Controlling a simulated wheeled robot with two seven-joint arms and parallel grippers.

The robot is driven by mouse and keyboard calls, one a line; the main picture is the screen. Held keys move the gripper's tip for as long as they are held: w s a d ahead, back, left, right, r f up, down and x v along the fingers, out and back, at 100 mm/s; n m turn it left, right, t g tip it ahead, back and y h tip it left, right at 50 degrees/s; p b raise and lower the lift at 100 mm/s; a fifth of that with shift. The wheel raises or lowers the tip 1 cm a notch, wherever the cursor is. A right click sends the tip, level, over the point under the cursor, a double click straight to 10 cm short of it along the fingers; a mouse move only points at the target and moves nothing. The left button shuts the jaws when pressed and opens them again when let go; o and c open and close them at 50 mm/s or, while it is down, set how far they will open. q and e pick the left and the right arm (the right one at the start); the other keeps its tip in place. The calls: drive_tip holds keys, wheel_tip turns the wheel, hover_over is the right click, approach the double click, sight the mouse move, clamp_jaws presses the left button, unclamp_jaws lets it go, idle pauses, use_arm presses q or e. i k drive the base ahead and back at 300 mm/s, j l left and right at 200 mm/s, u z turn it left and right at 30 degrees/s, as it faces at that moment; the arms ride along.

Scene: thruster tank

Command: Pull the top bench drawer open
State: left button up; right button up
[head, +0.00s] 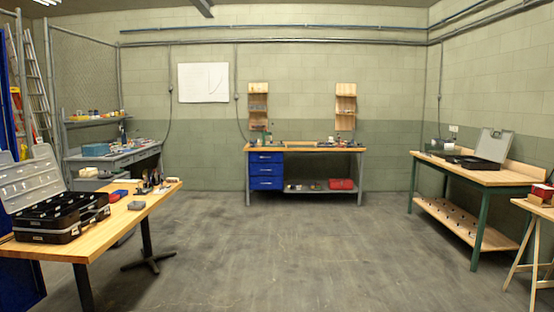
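The bench (330,149) with a wooden top stands against the back wall, across the room from me. A blue drawer unit hangs under its left end, with several drawers stacked one above another. The top drawer (266,158) looks shut, its front level with the drawers below, the middle drawer (266,170) and the bottom drawer (266,183). Each drawer has a pale handle. Neither of my grippers is in the head view.
Open floor (270,245) lies between me and the bench. A wooden table (135,212) with an open black case (60,218) is at the near left. A green-legged workbench (480,176) and a small trestle table (535,208) stand at the right.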

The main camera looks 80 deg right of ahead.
sight(255, 157)
drive_tip(key=z, duration=2.7)
drive_tip(key=i, duration=6.35)
drive_tip(key=j, duration=0.1)
